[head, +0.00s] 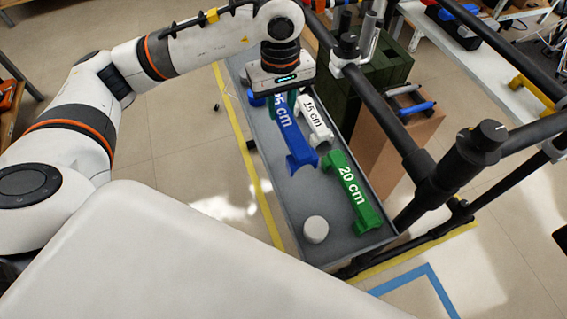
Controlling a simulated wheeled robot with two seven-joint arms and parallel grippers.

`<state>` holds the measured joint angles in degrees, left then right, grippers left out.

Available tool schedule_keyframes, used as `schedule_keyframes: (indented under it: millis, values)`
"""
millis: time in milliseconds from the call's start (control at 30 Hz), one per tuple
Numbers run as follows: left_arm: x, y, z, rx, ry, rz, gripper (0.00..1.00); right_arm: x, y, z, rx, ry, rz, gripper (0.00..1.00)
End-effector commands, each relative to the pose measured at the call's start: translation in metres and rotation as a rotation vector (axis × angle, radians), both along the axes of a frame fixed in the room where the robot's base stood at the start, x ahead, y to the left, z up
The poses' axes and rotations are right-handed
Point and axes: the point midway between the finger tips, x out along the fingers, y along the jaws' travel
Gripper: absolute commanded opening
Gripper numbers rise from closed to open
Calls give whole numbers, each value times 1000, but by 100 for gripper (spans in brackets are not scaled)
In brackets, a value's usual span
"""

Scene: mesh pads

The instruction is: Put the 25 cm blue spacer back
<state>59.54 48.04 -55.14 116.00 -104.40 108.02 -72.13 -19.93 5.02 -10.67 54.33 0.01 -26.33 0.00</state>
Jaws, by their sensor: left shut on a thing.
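The 25 cm blue spacer (290,136) is a long blue bar with white lettering, partly covered by my gripper at its far end. It lies over the grey tray (283,207), and I cannot tell whether it touches the tray. My left gripper (278,91) comes down from above at the spacer's far end and is shut on it. The fingertips are mostly hidden behind the gripper body. My right gripper is not in view.
A white 15 cm spacer (316,119) lies close to the right of the blue one. A green 20 cm spacer (352,193) and a white round piece (315,229) are nearer on the tray. Black rails (395,135) run along the right. A dark green crate (390,68) stands behind.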

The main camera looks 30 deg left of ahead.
Motion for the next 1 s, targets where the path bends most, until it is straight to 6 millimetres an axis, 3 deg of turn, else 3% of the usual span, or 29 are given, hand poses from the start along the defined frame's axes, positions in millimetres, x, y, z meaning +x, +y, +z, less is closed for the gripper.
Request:
schedule_keyframes:
  millis: [33,200,367,600,867,1000]
  values:
    - [6,3,-23,-1,-1,84,9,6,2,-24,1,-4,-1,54]
    - [18,9,-37,-3,5,299,9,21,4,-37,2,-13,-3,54]
    - [22,12,-45,-4,10,382,9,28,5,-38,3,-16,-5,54]
    - [22,12,-86,-4,12,393,9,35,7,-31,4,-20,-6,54]
    - [22,12,-109,-3,11,390,9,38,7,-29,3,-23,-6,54]
    - [21,12,-130,-3,13,390,9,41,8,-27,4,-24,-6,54]
